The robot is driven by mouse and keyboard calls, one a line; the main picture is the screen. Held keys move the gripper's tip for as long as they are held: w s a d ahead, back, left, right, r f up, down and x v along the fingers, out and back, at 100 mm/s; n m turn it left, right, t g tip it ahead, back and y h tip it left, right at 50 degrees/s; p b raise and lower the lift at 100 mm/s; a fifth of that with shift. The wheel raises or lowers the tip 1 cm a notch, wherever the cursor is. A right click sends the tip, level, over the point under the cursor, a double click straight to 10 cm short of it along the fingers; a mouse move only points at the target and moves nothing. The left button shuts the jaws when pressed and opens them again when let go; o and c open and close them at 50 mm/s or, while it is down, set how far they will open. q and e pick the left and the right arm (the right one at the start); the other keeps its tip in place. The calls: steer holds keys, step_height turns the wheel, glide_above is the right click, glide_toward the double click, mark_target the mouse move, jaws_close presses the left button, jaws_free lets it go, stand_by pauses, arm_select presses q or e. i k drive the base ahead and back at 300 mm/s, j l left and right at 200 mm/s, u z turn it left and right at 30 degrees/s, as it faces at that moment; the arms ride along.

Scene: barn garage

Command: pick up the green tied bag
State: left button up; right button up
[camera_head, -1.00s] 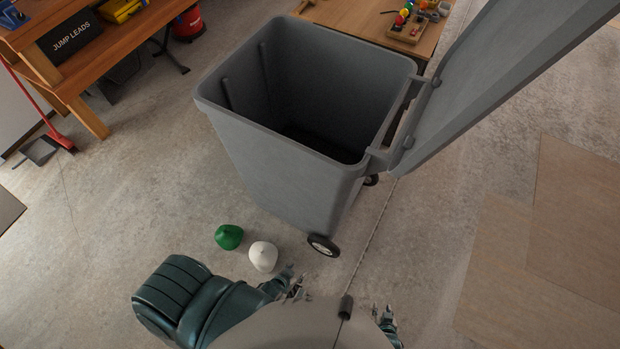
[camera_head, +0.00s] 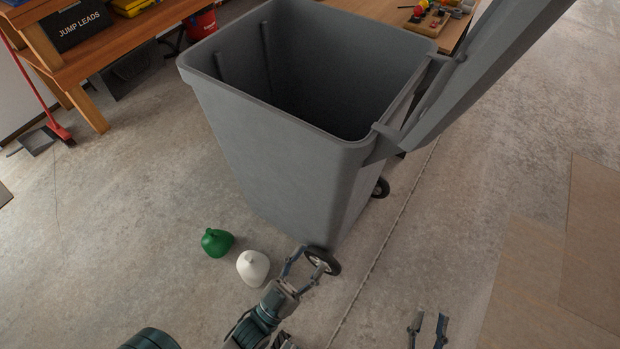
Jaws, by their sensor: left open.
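The green tied bag (camera_head: 217,242) sits on the concrete floor in front of the bin, left of centre. A white tied bag (camera_head: 253,267) sits just to its right, close beside it. My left gripper (camera_head: 309,262) is open and empty, to the right of the white bag and in front of the bin's near wheel. The green bag lies further left, beyond the white one. My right gripper (camera_head: 428,326) shows at the bottom edge, right of centre, with its two fingers apart and nothing between them.
A large grey wheeled bin (camera_head: 280,150) stands open behind the bags, its lid (camera_head: 470,75) swung to the right. A wooden bench (camera_head: 130,45) is at the upper left, with a red broom (camera_head: 55,125) beside it. The floor left of the bags is clear.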

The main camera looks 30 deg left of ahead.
mark_target(216, 243)
steer(key=u, duration=1.9)
steer(key=i+j+z, duration=0.15)
steer(key=i+z, duration=0.15)
steer(key=z, duration=0.15)
steer(key=i+j+z, duration=0.5)
steer(key=z, duration=0.35)
steer(key=j, duration=0.1)
